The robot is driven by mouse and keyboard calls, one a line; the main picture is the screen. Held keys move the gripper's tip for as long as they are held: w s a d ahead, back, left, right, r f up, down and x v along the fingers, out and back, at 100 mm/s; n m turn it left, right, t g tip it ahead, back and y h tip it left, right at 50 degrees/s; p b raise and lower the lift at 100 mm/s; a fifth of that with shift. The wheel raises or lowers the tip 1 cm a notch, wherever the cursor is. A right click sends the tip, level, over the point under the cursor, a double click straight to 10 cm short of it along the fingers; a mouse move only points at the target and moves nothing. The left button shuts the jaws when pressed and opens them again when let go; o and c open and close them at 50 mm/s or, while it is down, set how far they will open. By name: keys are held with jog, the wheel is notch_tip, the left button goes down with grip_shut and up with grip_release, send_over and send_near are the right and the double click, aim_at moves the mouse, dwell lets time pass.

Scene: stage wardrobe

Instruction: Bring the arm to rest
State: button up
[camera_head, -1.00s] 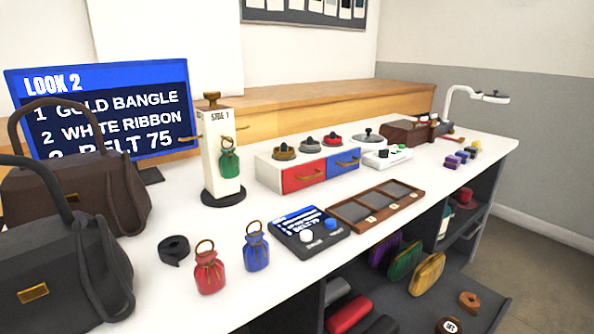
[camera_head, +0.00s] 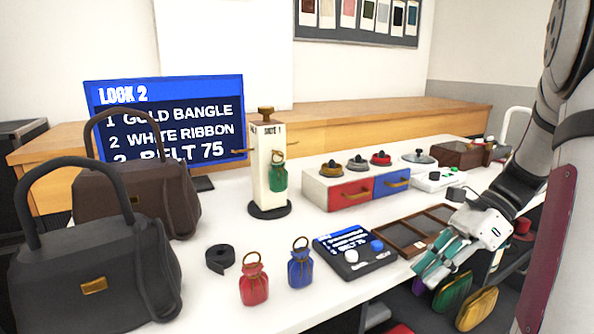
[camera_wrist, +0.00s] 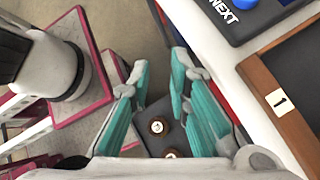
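My gripper (camera_head: 436,266) has teal finger pads and hangs at the front edge of the white table (camera_head: 215,300), just in front of the brown compartment tray (camera_head: 391,234). In the wrist view my gripper (camera_wrist: 160,95) has its fingers spread apart with nothing between them. Beyond the fingers, lower down, a dark surface holds two small brown round items (camera_wrist: 157,126). My arm comes in from the right in the head view and hides the table's right part.
A control pad (camera_head: 353,248) lies left of the tray. A red pouch (camera_head: 253,280) and a blue pouch (camera_head: 300,264) stand near the front edge. A stand (camera_head: 268,165) holds a green pouch. Dark handbags (camera_head: 95,265) are at left. Gold and green purses (camera_head: 477,308) sit below.

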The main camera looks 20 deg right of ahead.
jog(key=s+a+r+n+g+h, duration=0.2)
jog(key=a+n, duration=0.4)
jog(key=a, duration=0.2)
jog(key=s+a+r+n+g+h, duration=0.1)
jog(key=s+a+r+n+h, duration=0.15)
jog(key=a+n, duration=0.4)
jog(key=s+a+f+n+t+h, duration=0.15)
jog(key=s+a+n+h, duration=0.25)
jog(key=s+a+n, duration=0.5)
notch_tip(320, 180, up, 34)
jog(key=s+d+n+t+p, duration=0.1)
jog(key=t+p, duration=0.3)
jog(key=p, duration=2.9)
jog(key=shift+s+d+r+n, duration=0.25)
jog(key=shift+s+d+n, duration=0.1)
jog(key=shift+d+n, duration=0.55)
